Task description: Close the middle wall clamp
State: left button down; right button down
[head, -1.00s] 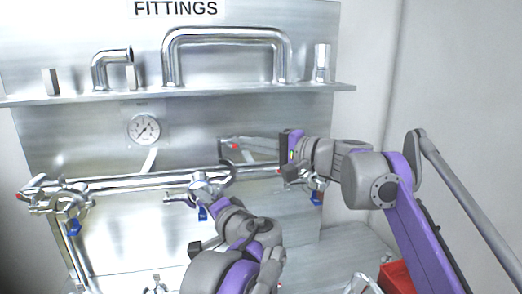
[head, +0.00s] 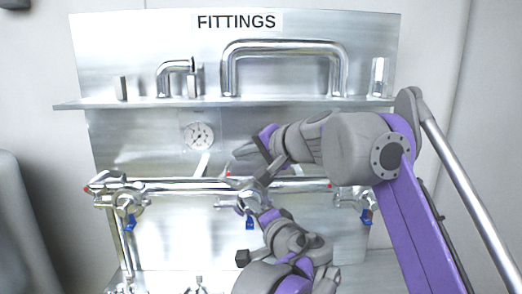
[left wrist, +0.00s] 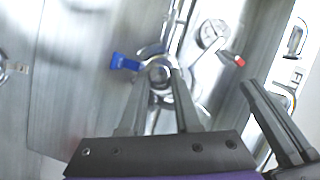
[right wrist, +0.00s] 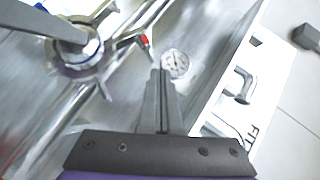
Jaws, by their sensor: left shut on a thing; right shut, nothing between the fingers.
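The middle wall clamp (head: 240,200) is a shiny metal ring fitting on the horizontal pipe, with a blue handle (head: 249,223) hanging below. Its red-tipped arm (head: 228,174) stands up a little above the pipe. My left gripper (left wrist: 161,76) is shut on the clamp body, one finger on each side; in the head view my gripper partly covers the clamp. My right gripper (right wrist: 160,75) is shut and empty, just above the red tip. In the left wrist view, the red tip (left wrist: 239,61) lies close to my right gripper's fingers; contact cannot be told.
A left clamp (head: 128,199) and a right clamp (head: 358,197) sit on the same pipe (head: 170,187). A gauge (head: 199,136) is on the panel above. A shelf (head: 215,102) with pipe fittings runs above both grippers. My two arms are close together.

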jog(key=a+f, duration=0.5)
jog(key=a, duration=0.1)
jog(key=shift+a+f, duration=0.25)
jog(key=shift+f, duration=0.1)
dwell(0.6)
jog(key=s+r, duration=0.7)
jog(key=r, duration=0.4)
